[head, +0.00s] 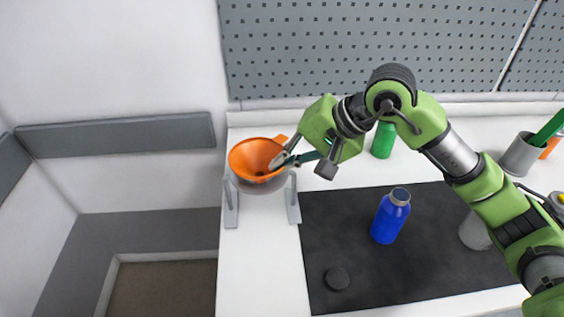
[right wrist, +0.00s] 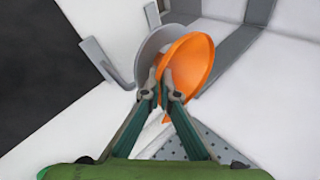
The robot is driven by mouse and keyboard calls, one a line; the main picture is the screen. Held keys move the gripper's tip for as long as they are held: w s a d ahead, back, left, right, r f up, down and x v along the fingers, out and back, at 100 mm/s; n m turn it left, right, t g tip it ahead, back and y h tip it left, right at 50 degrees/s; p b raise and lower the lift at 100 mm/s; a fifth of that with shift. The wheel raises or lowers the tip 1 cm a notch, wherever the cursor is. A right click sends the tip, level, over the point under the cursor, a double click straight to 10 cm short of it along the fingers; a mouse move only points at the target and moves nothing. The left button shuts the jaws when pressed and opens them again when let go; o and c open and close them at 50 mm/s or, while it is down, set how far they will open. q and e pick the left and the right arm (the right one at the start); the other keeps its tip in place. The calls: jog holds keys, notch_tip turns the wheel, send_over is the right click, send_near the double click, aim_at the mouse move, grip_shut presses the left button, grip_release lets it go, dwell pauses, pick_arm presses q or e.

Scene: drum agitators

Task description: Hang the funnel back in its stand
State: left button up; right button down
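The orange funnel (head: 250,160) is over the grey stand (head: 293,207) at the left end of the worktop, wide mouth up. Its rim looks tilted and a little off the stand's ring; I cannot tell whether it touches the ring. In the right wrist view, the funnel (right wrist: 196,62) partly covers the grey ring of the stand (right wrist: 151,44). My right gripper (head: 284,158) is at the funnel's right side, with its fingers closed on the funnel's wall near the rim. The fingertips (right wrist: 162,84) also show in the wrist view. The funnel's spout is hidden. My left gripper is out of view.
A blue bottle (head: 390,217) and a black round lid (head: 337,279) are on the black mat (head: 325,225). A green bottle (head: 383,140) stands behind, partly under my right arm. A grey cup (head: 521,155) is at the right. A perforated panel (head: 290,50) rises behind.

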dwell(0.3)
jog(key=c, duration=2.2)
grip_release()
jog(key=o, duration=0.3)
jog(key=v, duration=0.6)
